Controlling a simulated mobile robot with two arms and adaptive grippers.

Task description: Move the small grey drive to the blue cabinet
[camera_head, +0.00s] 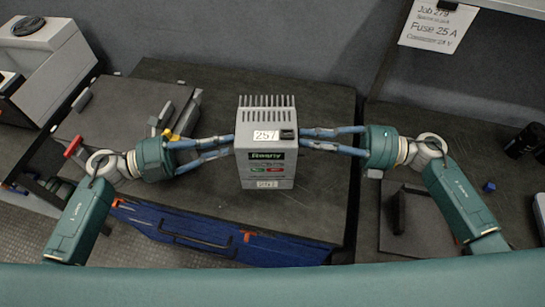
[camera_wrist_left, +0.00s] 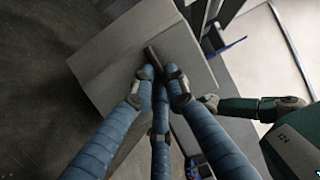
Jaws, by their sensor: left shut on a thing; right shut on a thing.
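The small grey drive (camera_head: 266,150) is upright between my two grippers in the head view, with fins on top, white "257" labels and green and red buttons on its front. My left gripper (camera_head: 233,143) is shut against its left side, and my right gripper (camera_head: 298,139) against its right side. In the left wrist view, my left fingers (camera_wrist_left: 163,75) meet a grey face of the drive (camera_wrist_left: 110,55). A blue front with a dark handle, likely the blue cabinet (camera_head: 290,252), lies low in the head view. I cannot tell the drive's height above the dark top.
A dark worktop (camera_head: 320,105) spreads behind and under the drive, mostly bare. Small tools, including a yellow one (camera_head: 168,134), lie at left. A grey machine (camera_head: 45,55) stands far left. A dark plate with a block (camera_head: 398,212) and a small blue piece (camera_head: 489,187) are at right.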

